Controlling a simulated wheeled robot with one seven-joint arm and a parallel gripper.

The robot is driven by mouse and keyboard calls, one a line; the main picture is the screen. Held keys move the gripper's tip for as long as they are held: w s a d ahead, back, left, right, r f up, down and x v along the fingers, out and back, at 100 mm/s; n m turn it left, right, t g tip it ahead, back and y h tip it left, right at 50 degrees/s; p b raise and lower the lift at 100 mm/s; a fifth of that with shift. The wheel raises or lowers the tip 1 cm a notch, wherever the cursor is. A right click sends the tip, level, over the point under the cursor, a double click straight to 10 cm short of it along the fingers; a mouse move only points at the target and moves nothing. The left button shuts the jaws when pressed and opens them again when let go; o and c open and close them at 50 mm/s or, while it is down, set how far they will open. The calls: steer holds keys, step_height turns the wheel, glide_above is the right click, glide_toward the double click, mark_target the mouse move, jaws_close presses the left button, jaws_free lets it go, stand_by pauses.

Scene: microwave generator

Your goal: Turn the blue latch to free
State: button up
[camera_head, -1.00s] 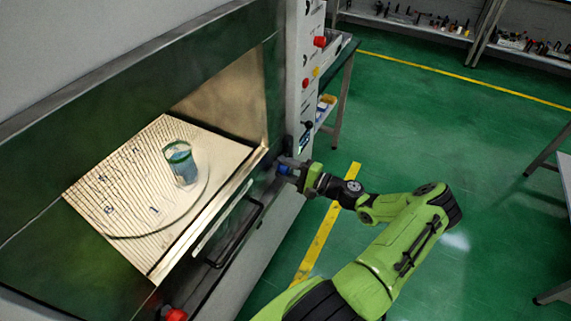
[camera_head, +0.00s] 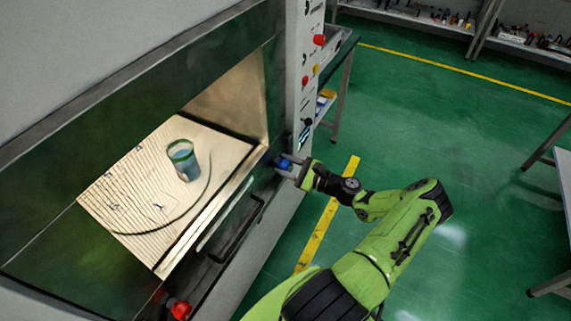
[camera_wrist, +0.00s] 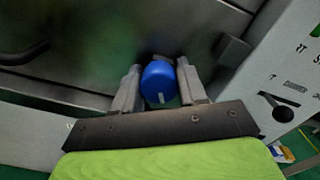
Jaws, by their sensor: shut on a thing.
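The blue latch (camera_head: 284,164) is a round knob on the front of the microwave generator, at the right side of the chamber opening. In the wrist view the blue latch (camera_wrist: 159,84) sits between my two grey fingers, with a short pale mark near its lower edge. My gripper (camera_head: 287,168) reaches it from the right in the head view. In the wrist view my gripper (camera_wrist: 160,86) is shut on the latch, one finger on each side.
A ribbed plate (camera_head: 130,200) in the open chamber bears a glass beaker (camera_head: 184,162) with blue contents. A black handle (camera_head: 236,232) runs along the front below the opening. Red knobs show at the upper right (camera_head: 319,40) and lower left (camera_head: 180,309). Green floor lies right.

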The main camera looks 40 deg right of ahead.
steer(key=shift+s+f+m, duration=0.1)
steer(key=shift+f+m, duration=0.15)
steer(key=shift+m, duration=0.15)
steer(key=o, duration=0.9)
steer(key=shift+o, duration=0.7)
steer(key=shift+r, duration=0.15)
steer(key=v, duration=1.5)
steer(key=shift+s, duration=0.35)
